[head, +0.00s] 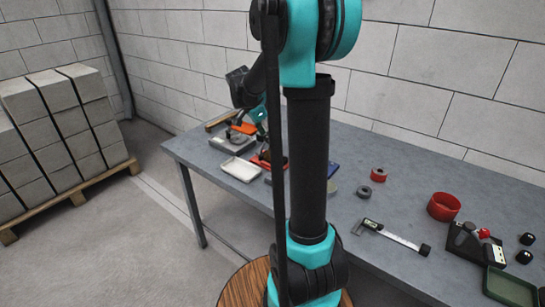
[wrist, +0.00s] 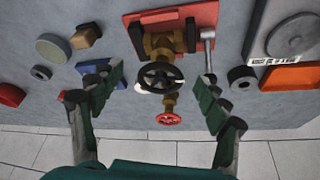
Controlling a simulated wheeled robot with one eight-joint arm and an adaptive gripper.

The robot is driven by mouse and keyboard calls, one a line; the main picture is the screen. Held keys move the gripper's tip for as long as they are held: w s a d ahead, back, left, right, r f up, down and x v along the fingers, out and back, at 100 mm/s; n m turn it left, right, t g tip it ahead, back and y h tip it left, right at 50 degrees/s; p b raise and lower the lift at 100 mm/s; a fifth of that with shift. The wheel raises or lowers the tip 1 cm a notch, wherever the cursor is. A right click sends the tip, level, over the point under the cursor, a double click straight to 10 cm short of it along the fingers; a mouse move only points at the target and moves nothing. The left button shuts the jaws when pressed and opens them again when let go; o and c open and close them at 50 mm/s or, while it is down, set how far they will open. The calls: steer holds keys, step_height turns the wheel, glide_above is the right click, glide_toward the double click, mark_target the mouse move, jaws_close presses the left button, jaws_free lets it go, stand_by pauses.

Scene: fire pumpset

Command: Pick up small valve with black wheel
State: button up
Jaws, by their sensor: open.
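The small valve with a black wheel (wrist: 160,76) shows in the wrist view, near the middle between my fingers. Its brass body (wrist: 165,42) lies over a red plate or tray (wrist: 200,14), and a smaller red wheel (wrist: 169,119) sits on brass just below the black one. My gripper (wrist: 159,84) is open, with one green-padded finger on each side of the valve and visible gaps to both. I cannot tell its exact height above the valve. In the head view my arm hides most of the valve.
On the grey table (head: 350,150) lie a white tray (head: 240,169), a caliper (head: 388,235), a red ring (head: 443,206) and a green tray (head: 511,287). A metal rod tool (wrist: 208,45) lies close right of the valve. A grey ring (wrist: 242,77) and an orange tray (wrist: 292,77) lie farther right.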

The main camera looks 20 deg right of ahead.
mark_target(273, 152)
steer(key=x, duration=0.5)
steer(key=shift+w+d, duration=0.15)
steer(key=shift+w, duration=0.05)
jaws_close()
stand_by(0.4)
stand_by(0.6)
